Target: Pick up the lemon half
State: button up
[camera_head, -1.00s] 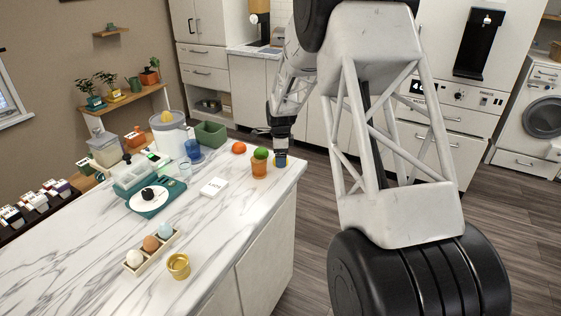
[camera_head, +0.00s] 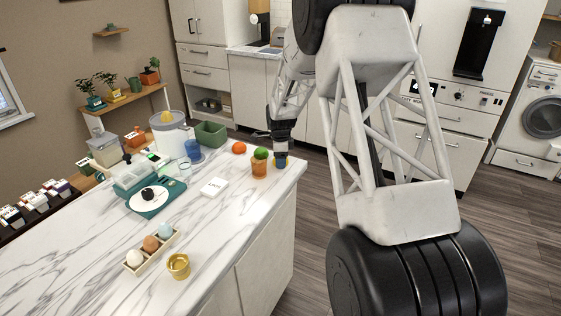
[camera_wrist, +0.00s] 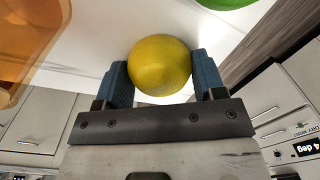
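The yellow lemon half (camera_wrist: 160,66) shows its rounded skin in the wrist view; no cut face is visible. It is between the two blue fingers of my gripper (camera_wrist: 161,80), with its sides right at their inner faces. I cannot tell whether both fingers press on it. In the head view my gripper (camera_head: 281,161) points down at the counter's far right corner. A little yellow of the lemon half shows at its fingertips, at counter level. Most of it is hidden there by the fingers.
An orange fruit (camera_head: 239,147) lies farther left. A white box (camera_head: 214,187) lies nearer the middle of the marble counter (camera_head: 225,222). The counter's right edge is close.

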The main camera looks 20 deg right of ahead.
jog(key=c, duration=0.4)
jog(key=shift+r, duration=0.2)
jog(key=shift+r, duration=1.4)
jog(key=shift+s+r, duration=0.25)
jog(key=shift+s, duration=0.05)
jog(key=s, duration=0.5)
jog(key=s+a+r, duration=0.1)
jog(key=s, duration=0.4)
jog(key=s+a, duration=0.1)
jog(key=s, duration=0.4)
jog(key=shift+s+r, duration=0.15)
jog(key=shift+s, duration=0.05)
jog(key=shift+w, duration=0.1)
